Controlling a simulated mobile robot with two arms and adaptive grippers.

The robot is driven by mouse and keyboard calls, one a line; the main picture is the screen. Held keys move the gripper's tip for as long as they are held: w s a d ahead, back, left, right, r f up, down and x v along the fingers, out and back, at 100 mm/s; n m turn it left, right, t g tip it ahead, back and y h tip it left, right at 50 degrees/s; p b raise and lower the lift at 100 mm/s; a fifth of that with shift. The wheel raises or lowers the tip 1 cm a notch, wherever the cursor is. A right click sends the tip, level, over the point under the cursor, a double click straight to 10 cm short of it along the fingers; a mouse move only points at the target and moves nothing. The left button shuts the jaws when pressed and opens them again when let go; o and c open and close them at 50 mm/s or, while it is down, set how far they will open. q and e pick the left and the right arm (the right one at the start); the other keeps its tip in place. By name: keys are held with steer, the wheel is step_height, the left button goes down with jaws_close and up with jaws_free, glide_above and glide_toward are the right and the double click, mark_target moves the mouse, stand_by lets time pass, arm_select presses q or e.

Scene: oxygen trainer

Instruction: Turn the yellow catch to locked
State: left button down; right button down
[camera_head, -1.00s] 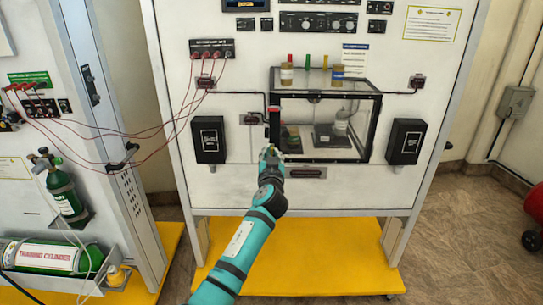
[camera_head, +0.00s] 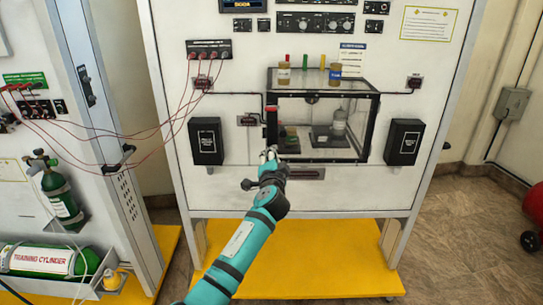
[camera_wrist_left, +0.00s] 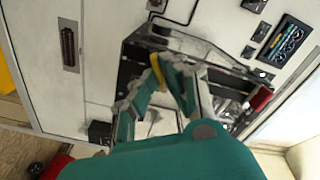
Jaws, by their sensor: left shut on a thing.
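The yellow catch (camera_wrist_left: 157,73) shows in the left wrist view as a small, slanted yellow piece at the front frame of the clear-windowed chamber (camera_head: 373,125). My left gripper (camera_wrist_left: 164,72) is shut on it, with its fingertips at the catch. In the head view my left gripper (camera_head: 270,155) is at the lower left front of the chamber, and I cannot make out the catch there. The fingers hide part of the catch, so its exact angle is hard to tell. My right gripper is in neither view.
A red-ended handle (camera_wrist_left: 261,98) sticks out near the chamber. Black boxes (camera_head: 206,141) (camera_head: 405,142) flank the chamber on the white panel. Red cables (camera_head: 165,130) hang at the left. A green training cylinder (camera_head: 42,259) lies on the left unit.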

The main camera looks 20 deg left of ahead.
arm_select(q)
steer(key=shift+d+f+m+p, duration=0.1)
steer(key=shift+f+m+p, duration=0.1)
steer(key=shift+m, duration=0.9)
steer(key=shift+a+f+m+p, duration=0.1)
steer(key=shift+m+p, duration=0.1)
steer(key=shift+m, duration=0.9)
steer(key=shift+d+f+m+p, duration=0.1)
steer(key=shift+m+p, duration=0.1)
steer(key=shift+m, duration=0.9)
steer(key=c, duration=1.5)
jaws_free()
steer(key=shift+o, duration=0.2)
steer(key=v, duration=1.2)
